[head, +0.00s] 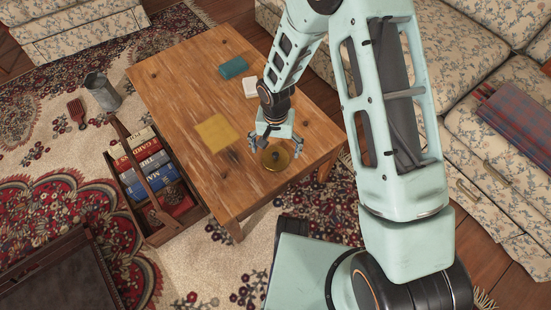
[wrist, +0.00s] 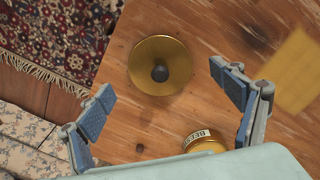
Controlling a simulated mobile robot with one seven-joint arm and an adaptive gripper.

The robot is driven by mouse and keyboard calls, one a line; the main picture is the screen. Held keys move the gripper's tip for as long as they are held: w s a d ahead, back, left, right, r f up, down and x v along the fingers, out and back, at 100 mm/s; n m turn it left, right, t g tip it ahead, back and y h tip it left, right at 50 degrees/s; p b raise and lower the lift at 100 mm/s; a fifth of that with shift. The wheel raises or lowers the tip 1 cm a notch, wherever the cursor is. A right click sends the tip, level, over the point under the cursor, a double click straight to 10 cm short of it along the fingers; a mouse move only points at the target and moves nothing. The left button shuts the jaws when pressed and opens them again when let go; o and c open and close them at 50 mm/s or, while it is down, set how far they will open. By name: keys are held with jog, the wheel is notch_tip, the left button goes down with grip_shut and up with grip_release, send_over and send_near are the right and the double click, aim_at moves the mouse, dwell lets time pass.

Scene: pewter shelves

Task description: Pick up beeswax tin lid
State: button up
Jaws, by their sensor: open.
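A round gold-coloured lid (head: 275,158) with a dark knob in its middle lies on the wooden table near its front corner. In the wrist view the lid (wrist: 150,48) sits in the upper middle, ahead of my fingers. My gripper (head: 275,148) is open above the table, close to the lid; in the wrist view its two blue-padded fingers (wrist: 162,85) are spread wide with nothing between them. A gold tin (wrist: 205,142) with a white label starting "BEE" shows low in the wrist view, partly hidden by my gripper's body.
The table (head: 180,88) also holds a yellow square (head: 217,131), a teal item (head: 233,67) and a white item (head: 250,88). A wooden carrier (head: 128,186) of books stands on the rug at the table's left. A patterned sofa (head: 470,80) lies to the right.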

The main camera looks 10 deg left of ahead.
notch_tip(320, 180, down, 3)
jog(key=shift+r+b, duration=0.1)
jog(key=shift+b, duration=0.2)
jog(key=shift+c, duration=0.4)
